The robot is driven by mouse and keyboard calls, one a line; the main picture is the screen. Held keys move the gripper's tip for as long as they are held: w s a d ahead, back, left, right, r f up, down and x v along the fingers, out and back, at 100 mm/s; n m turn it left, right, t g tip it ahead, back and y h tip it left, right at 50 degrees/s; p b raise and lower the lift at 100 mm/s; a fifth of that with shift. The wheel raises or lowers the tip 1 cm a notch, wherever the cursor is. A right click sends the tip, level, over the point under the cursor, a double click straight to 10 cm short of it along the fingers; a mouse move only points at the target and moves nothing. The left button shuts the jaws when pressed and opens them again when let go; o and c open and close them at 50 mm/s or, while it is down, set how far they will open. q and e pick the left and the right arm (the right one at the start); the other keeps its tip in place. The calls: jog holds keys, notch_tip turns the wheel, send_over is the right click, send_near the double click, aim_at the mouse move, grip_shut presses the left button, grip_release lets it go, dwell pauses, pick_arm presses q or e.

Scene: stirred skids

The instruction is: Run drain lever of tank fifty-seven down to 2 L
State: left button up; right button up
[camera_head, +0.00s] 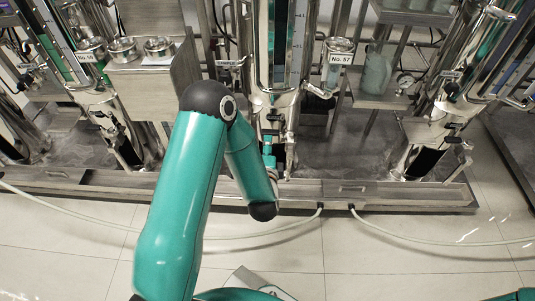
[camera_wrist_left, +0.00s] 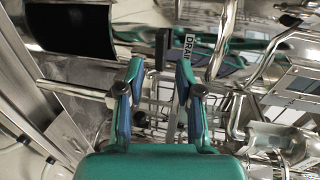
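Tank fifty-seven (camera_head: 278,99) stands upright at the middle of the head view, beside its "No. 57" plate (camera_head: 340,58). Its scale (camera_head: 299,40) has marks too small to read surely. My left gripper (camera_head: 269,147) is below the tank, partly hidden by my arm. In the left wrist view my left gripper (camera_wrist_left: 160,66) is open, its two fingers apart. A dark lever end (camera_wrist_left: 162,48) shows just beyond and between the fingertips, beside a "DRAIN" tag (camera_wrist_left: 190,45). I cannot tell whether the fingers touch it. My right gripper is not in view.
Other tanks stand at the left (camera_head: 60,45) and right (camera_head: 480,70). A steel skid rail (camera_head: 400,194) runs along the front, with pale hoses (camera_head: 420,237) on the tiled floor. Metal pipes crowd around the gripper. A jug (camera_head: 376,72) stands on a right shelf.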

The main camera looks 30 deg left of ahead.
pick_arm(q)
jog(key=shift+x, duration=3.2)
jog(key=shift+r, duration=0.1)
grip_shut()
jog(key=shift+s+d+n+g+y, duration=0.25)
jog(key=shift+n+g+y, duration=0.1)
jog(key=shift+n+y, duration=0.15)
jog(key=shift+s+d+n+g+y, duration=0.25)
jog(key=shift+n+g+y, duration=0.15)
jog(key=shift+y, duration=0.1)
